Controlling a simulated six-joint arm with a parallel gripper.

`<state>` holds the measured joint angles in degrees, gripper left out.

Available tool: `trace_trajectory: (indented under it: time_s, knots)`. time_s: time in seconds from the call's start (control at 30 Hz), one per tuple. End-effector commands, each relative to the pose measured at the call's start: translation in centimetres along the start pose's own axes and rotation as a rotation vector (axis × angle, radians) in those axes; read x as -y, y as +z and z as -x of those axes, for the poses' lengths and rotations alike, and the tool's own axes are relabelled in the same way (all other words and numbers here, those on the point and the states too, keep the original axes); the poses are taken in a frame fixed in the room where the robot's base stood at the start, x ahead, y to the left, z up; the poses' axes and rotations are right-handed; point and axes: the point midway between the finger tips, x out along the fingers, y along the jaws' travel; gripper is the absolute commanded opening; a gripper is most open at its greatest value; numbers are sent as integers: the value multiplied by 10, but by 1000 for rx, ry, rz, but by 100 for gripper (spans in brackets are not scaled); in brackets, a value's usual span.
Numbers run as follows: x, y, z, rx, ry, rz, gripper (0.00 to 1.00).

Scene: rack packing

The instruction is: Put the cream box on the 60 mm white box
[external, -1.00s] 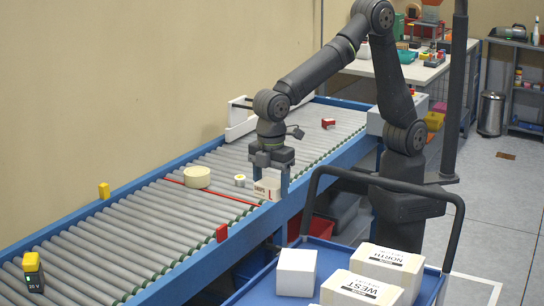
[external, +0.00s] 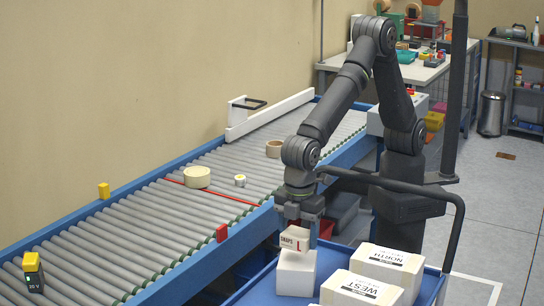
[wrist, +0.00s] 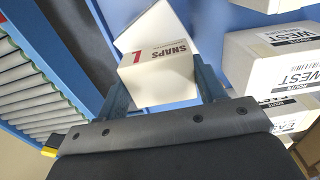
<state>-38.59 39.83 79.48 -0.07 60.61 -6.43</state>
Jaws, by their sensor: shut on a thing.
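The cream box (external: 295,240), marked SNAPS and L, is between the fingers of my gripper (external: 299,228), which is shut on it. The 60 mm white box (external: 296,275) stands on the blue cart, directly below the cream box in the external view. The cream box's lower edge is at or just above the white box's top; I cannot tell whether they touch. In the wrist view the cream box (wrist: 158,78) covers part of the white box (wrist: 150,27) and looks turned relative to it.
The dark cart handle (external: 400,185) curves close beside my wrist. The roller conveyor (external: 135,230) lies left, carrying a cream roll (external: 197,177) and smaller rolls.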

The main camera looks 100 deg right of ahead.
Motion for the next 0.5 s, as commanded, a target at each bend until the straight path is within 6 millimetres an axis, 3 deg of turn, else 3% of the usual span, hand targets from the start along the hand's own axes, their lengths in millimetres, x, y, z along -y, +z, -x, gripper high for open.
trace_trajectory:
  time_s: [0.27, 0.5]
  knots:
    - [0, 1, -36, 3, 0, 0, 39]
    - [0, 0, -38, 1, 0, -1, 39]
